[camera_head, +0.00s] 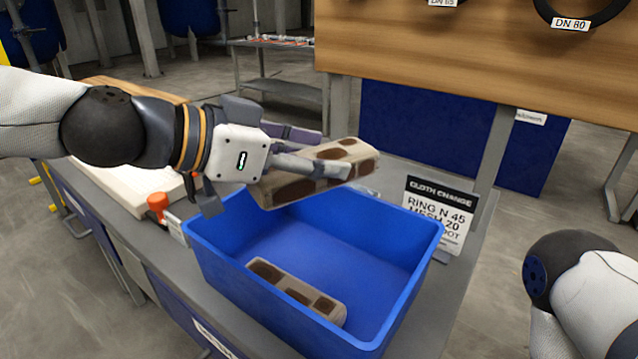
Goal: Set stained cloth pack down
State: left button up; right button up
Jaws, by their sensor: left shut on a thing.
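My left gripper (318,162) is shut on a stained cloth pack (290,188), a beige block with dark brown spots. It holds the pack above the far left part of a blue bin (418,240). The pack is tilted and its far end points right. A second stained cloth pack (297,289) lies in the bin on its floor, near the front wall. The rest of the bin floor is bare. My right arm shows at the lower right, but its gripper is out of view.
The bin stands on a grey bench (462,262). A sign reading "CLOTH CHANGE" (438,212) stands behind its right side. A white stack (125,190) and an orange-red knob (157,203) are left of the bin. A wooden board (480,60) with labelled rings stands behind.

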aim_at(319, 189)
pick_arm(q)
jog(key=f, duration=0.4)
jog(key=shift+d, duration=0.3)
jog(key=shift+r, duration=0.15)
pick_arm(e)
jog(key=shift+s+f, duration=0.4)
pick_arm(q)
jog(key=shift+f+b, duration=0.45)
jog(key=shift+f, duration=0.15)
jog(key=o, duration=1.2)
pick_arm(e)
jog(key=shift+s+f, duration=0.2)
jog(key=shift+f, duration=0.05)
pick_arm(q)
jog(key=shift+r, duration=0.1)
